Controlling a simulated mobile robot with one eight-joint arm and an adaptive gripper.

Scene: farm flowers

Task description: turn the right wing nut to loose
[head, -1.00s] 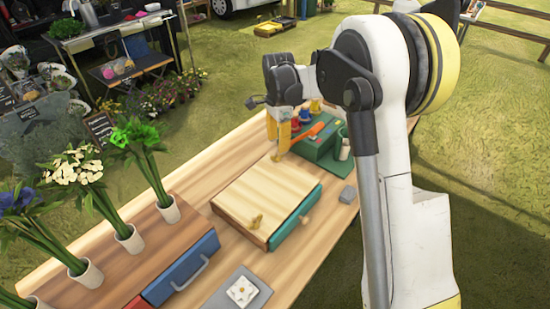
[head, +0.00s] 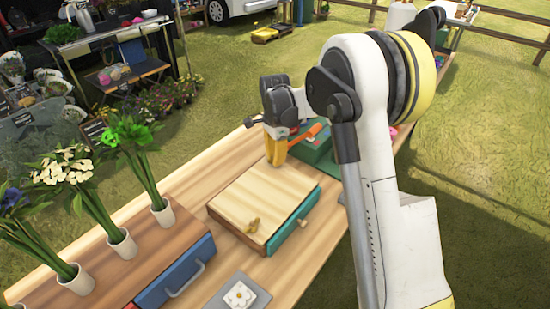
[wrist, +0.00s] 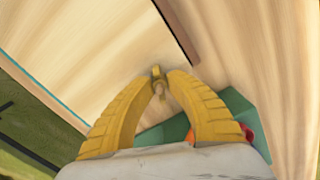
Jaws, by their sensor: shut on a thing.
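My gripper (head: 276,152) points down over the far end of a pale wooden lid (head: 250,203) on a box in the head view. In the wrist view its yellow fingers (wrist: 159,79) are shut on a small brass wing nut (wrist: 157,73), the right one, with part of it showing between the fingertips. In the head view this nut is hidden by the fingers. The other wing nut (head: 253,224), also brass, stands free at the near edge of the lid.
The box has a teal drawer (head: 293,222) with a round knob. A green case with an orange-handled tool (head: 305,133) lies just behind my gripper. A blue drawer (head: 180,272), a grey block with a white flower tile (head: 238,294) and potted flowers (head: 164,211) stand nearer.

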